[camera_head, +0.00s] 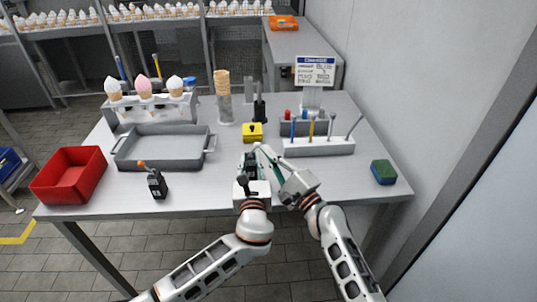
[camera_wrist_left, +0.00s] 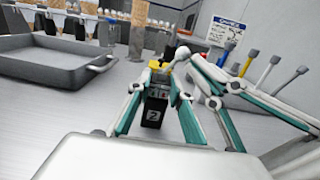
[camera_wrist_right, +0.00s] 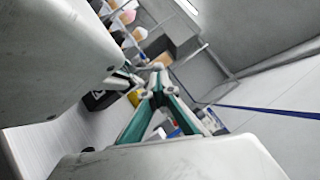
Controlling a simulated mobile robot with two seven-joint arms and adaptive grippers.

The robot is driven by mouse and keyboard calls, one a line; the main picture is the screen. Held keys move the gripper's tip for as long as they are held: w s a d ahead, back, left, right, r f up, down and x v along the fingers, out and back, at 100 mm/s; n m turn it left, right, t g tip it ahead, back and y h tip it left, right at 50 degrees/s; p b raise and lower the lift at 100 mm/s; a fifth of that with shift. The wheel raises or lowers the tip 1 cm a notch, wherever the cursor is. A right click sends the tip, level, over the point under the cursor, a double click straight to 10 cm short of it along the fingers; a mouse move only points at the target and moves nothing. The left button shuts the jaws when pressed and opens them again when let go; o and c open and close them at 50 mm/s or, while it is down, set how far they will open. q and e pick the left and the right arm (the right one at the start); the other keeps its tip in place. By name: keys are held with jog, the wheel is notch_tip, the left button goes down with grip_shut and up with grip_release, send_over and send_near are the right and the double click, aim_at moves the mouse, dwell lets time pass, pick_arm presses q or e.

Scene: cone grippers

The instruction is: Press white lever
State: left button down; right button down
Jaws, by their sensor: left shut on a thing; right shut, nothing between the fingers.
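A small black box marked "2" (camera_wrist_left: 153,106) stands upright between the fingers of my left gripper (camera_head: 251,164). My left gripper is shut on it. My right gripper (camera_head: 260,149) is shut and empty, with its fingertips close by the top of that box. In the right wrist view its fingertips (camera_wrist_right: 157,77) meet, and part of the black box (camera_wrist_right: 98,99) shows beside them. Whether the right fingertips touch the box or a lever is unclear.
A yellow box (camera_head: 252,134) with a black knob stands just behind. A tool rack (camera_head: 318,148) stands to the right, a grey tray (camera_head: 163,163) to the left. A black box with an orange lever (camera_head: 157,184) and a red bin (camera_head: 68,190) are at the front left.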

aim_at(258, 146)
jog(key=shift+a+r+n+g, duration=0.15)
jog(key=shift+r+n+g, duration=0.15)
jog(key=shift+n, duration=0.3)
jog(key=shift+a+r+n+g, duration=0.2)
jog(key=shift+n+g, duration=0.2)
jog(key=shift+n, duration=0.2)
jog(key=shift+a+r+n+g+h, duration=0.2)
jog(key=shift+r+n+g, duration=0.15)
jog(key=shift+n, duration=0.25)
jog(key=shift+a+r+n+g+h, duration=0.2)
jog(key=shift+n+g, duration=0.15)
jog(key=shift+n, duration=0.25)
jog(key=shift+a+r+n+g+h, duration=0.45)
jog(key=shift+n+g, duration=0.25)
jog(key=shift+n, duration=0.3)
jog(key=shift+a+n+h, duration=0.2)
jog(key=shift+n+h, duration=0.05)
jog(key=shift+n, duration=0.05)
jog(key=shift+a+r, duration=0.25)
jog(key=shift+a, duration=0.5)
dwell(0.6)
jog(key=shift+s, duration=0.1)
jog(key=r+v, duration=0.2)
jog(key=v, duration=0.7)
jog(key=shift+s, duration=0.35)
jog(key=shift+a, duration=0.1)
